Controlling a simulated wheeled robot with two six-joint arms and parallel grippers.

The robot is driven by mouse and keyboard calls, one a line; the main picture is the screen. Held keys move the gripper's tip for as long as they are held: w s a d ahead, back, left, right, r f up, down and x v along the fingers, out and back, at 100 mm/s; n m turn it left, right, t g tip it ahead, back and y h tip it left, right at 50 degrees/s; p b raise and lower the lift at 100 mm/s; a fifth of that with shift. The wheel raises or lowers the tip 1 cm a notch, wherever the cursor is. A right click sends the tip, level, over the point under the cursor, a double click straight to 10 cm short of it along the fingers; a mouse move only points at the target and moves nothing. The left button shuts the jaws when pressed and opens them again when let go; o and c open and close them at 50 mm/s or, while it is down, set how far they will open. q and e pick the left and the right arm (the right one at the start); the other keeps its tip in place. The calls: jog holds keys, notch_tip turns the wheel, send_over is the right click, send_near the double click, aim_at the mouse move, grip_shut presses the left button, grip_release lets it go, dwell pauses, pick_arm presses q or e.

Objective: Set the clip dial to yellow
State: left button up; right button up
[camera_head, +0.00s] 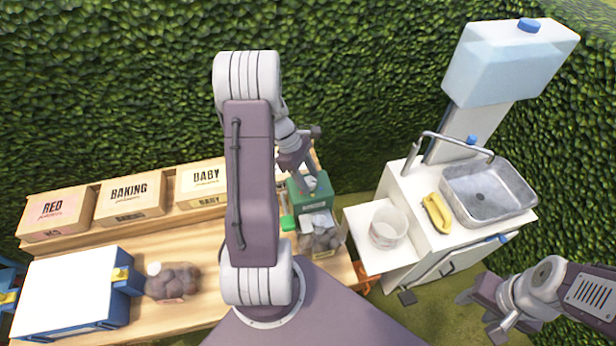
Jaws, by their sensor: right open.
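No part that I can clearly recognise as the clip dial or its colour setting shows. A green box (311,199) stands at the right end of the wooden table, with small light-grey pieces on it. My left gripper (300,172) is just above and behind this box, partly covered by my arm; its jaw gap is not clear. A white and blue device (72,290) with a small yellow part (121,274) stands at the table's left. My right gripper (484,312) is open and empty at the lower right, below the sink cabinet.

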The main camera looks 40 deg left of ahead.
pick_arm(q)
grip_shut()
jog(key=shift+r, duration=0.1)
jog(key=m+g+p, duration=0.1)
jog(key=m+p, duration=0.1)
jog(key=shift+w+r+m, duration=0.1)
jog(key=shift+m, duration=0.3)
jog(key=m+g+p, duration=0.1)
jog(key=m, duration=0.1)
jog(key=shift+w+m, duration=0.1)
jog(key=shift+m, duration=0.2)
jog(key=m+g+p, duration=0.1)
jog(key=m, duration=0.2)
jog(key=shift+w+y, duration=0.1)
jog(key=shift+y, duration=0.2)
jog(key=shift+m+g+y+p, duration=0.3)
jog(key=shift+m+g+p, duration=0.25)
jog(key=shift+m, duration=1.05)
